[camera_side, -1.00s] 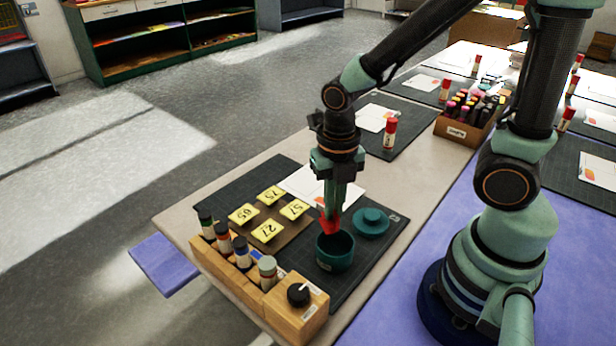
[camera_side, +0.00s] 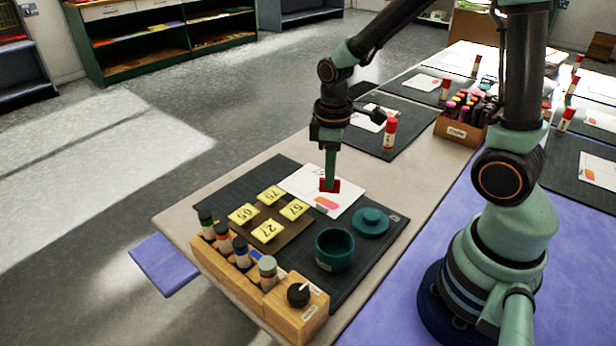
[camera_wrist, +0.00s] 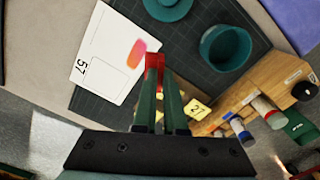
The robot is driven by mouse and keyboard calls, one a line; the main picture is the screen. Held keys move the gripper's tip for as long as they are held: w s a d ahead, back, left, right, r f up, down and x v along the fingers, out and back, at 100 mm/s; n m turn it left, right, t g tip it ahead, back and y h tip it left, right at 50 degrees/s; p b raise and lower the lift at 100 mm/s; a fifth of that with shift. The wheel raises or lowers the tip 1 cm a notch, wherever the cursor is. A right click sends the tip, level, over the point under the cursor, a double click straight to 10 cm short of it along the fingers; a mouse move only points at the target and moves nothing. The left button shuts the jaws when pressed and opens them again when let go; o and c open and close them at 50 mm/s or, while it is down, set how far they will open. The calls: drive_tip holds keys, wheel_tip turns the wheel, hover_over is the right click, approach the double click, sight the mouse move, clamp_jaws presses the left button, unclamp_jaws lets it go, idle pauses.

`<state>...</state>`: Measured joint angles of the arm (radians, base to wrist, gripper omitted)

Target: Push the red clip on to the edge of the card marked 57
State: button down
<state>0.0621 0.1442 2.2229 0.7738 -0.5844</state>
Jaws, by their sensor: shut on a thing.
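My gripper (camera_side: 329,181) is shut on the red clip (camera_side: 330,186). In the side view it holds the clip in the air, in line with the white card (camera_side: 303,183). In the wrist view the clip (camera_wrist: 154,62) sits between my fingertips (camera_wrist: 158,88), beside the card (camera_wrist: 103,62), which is marked 57 and has an orange-pink patch. I cannot tell the exact height of the clip above the card. The card lies flat on the dark mat (camera_side: 228,186). One yellow tile (camera_side: 294,209) in the side view also seems to read 57.
A teal pot (camera_side: 335,251) stands open at the front, with its lid (camera_side: 371,222) lying behind it. Several yellow number tiles sit on a brown board (camera_side: 270,217). A wooden rack (camera_side: 250,291) of bottles with a black knob lines the front edge.

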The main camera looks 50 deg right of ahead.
drive_tip(key=m, duration=0.1)
drive_tip(key=d+m, duration=0.1)
drive_tip(key=m, duration=0.2)
drive_tip(key=shift+w+d, duration=0.3)
drive_tip(key=shift+w, duration=0.1)
drive_tip(key=w+d+n, duration=0.1)
drive_tip(key=d+n, duration=0.4)
drive_tip(key=n, duration=0.6)
drive_tip(key=w+d+f+n, duration=0.15)
drive_tip(key=d+n, duration=0.35)
drive_tip(key=n, duration=0.7)
drive_tip(key=w+d+n, duration=0.1)
drive_tip(key=d+n, duration=0.4)
drive_tip(key=n, duration=0.6)
drive_tip(key=shift+w+d+f, duration=0.1)
drive_tip(key=shift+f, duration=1.3)
drive_tip(key=shift+w+d+f, duration=0.1)
drive_tip(key=shift+f, duration=1.3)
drive_tip(key=shift+f, duration=0.55)
drive_tip(key=shift+a, duration=1.4)
drive_tip(key=c, duration=0.9)
unclamp_jaws()
